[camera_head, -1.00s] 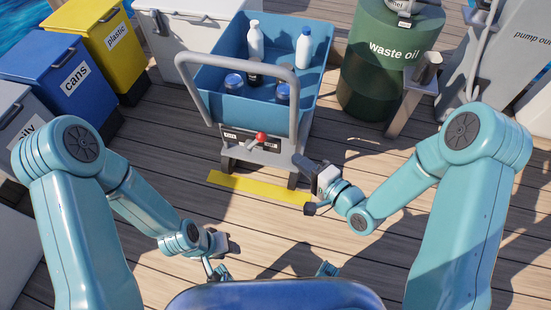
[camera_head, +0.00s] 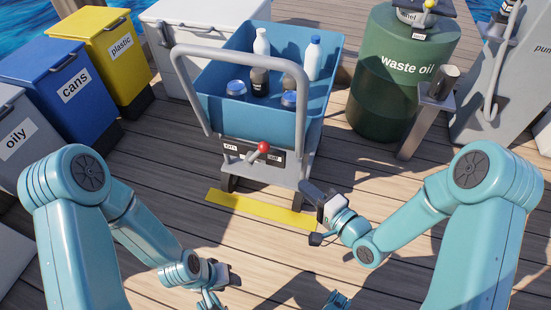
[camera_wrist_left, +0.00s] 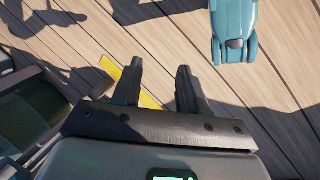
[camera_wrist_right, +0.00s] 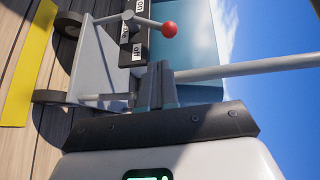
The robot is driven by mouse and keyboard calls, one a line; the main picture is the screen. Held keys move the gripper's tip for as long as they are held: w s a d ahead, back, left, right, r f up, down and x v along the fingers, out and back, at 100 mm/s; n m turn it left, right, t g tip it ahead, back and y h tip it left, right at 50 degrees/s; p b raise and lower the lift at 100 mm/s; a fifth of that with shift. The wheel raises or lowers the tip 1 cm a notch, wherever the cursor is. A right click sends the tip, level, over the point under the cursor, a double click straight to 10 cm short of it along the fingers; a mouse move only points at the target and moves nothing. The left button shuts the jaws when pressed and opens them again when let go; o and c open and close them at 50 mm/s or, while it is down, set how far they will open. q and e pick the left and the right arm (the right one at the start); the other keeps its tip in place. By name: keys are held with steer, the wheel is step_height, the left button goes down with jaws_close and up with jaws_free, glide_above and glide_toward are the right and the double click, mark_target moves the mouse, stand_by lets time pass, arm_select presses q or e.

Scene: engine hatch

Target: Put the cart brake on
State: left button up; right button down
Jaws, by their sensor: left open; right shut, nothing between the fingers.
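The grey cart (camera_head: 290,172) with a blue tub stands ahead of me. Its brake lever has a red knob (camera_head: 264,147) and sits on a dark panel between two labels. In the right wrist view the knob (camera_wrist_right: 169,29) sticks out beside the "on" label (camera_wrist_right: 139,6) and the "off" label (camera_wrist_right: 137,51); I cannot tell which it is set to. My right gripper (camera_head: 307,190) is shut and empty, to the right of and below the lever, apart from it. Its fingers (camera_wrist_right: 158,70) show in front of the cart. My left gripper (camera_head: 212,298) is open and empty, low over the deck.
A yellow strip (camera_head: 260,209) lies on the deck before the cart. The grey handle (camera_head: 304,100) arches over the tub, which holds bottles and jars. Bins (camera_head: 68,85) stand left, a green waste oil drum (camera_head: 395,85) right.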

steer(key=b, duration=0.3)
glide_toward(258, 153)
steer(key=w, duration=0.3)
arm_select(q)
steer(key=f, duration=0.1)
steer(key=w+f, duration=0.1)
steer(key=f, duration=0.1)
steer(key=shift+w+a+f+t, duration=0.2)
steer(key=shift+a+f+t, duration=0.05)
steer(key=shift+a+t, duration=0.1)
arm_select(e)
steer(key=shift+w+a+r, duration=0.45)
steer(key=shift+a+r, duration=0.05)
steer(key=shift+a, duration=0.05)
arm_select(q)
steer(key=shift+r, duration=0.1)
arm_select(e)
steer(key=shift+r, duration=0.1)
